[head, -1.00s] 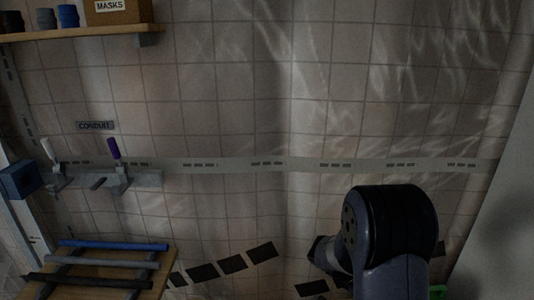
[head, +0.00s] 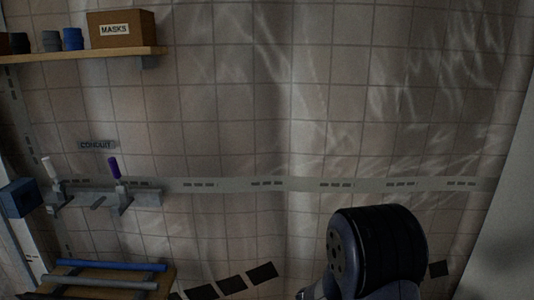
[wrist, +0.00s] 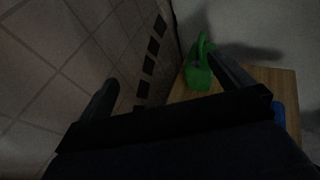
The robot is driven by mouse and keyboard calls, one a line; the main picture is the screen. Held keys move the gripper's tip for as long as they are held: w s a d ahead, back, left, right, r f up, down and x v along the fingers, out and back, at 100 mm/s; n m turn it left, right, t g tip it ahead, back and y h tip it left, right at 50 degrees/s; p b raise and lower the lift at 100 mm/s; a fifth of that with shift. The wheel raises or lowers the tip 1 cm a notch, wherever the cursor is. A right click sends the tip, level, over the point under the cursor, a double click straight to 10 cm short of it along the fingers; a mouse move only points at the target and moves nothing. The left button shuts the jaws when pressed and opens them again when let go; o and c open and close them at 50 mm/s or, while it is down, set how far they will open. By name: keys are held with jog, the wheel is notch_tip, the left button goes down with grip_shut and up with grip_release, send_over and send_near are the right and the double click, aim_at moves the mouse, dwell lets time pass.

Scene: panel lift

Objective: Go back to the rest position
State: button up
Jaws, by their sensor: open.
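My gripper (wrist: 165,85) shows in the wrist view with its two dark fingers spread wide apart and nothing between them. A green object with a loop handle (wrist: 198,75) stands on a wooden surface (wrist: 265,78) beyond the right finger. In the head view my arm's dark rounded link fills the lower right, in front of the tiled wall (head: 240,120). The gripper itself is hidden there.
Two clamps, one white-handled (head: 50,180) and one purple-handled (head: 116,178), sit on a rail at left. A shelf (head: 90,54) holds a MASKS box (head: 122,29) and cups. Pipes (head: 110,266) lie on a rack at lower left. A blue item (wrist: 278,112) sits on the wooden surface.

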jog(key=w+a+r+n+t+y, duration=0.2)
jog(key=a+n+t, duration=0.2)
jog(key=a+t, duration=0.1)
jog(key=shift+a+n+t, duration=0.2)
jog(key=shift+n+t, duration=0.1)
jog(key=shift+t, duration=0.5)
jog(key=shift+w, duration=0.1)
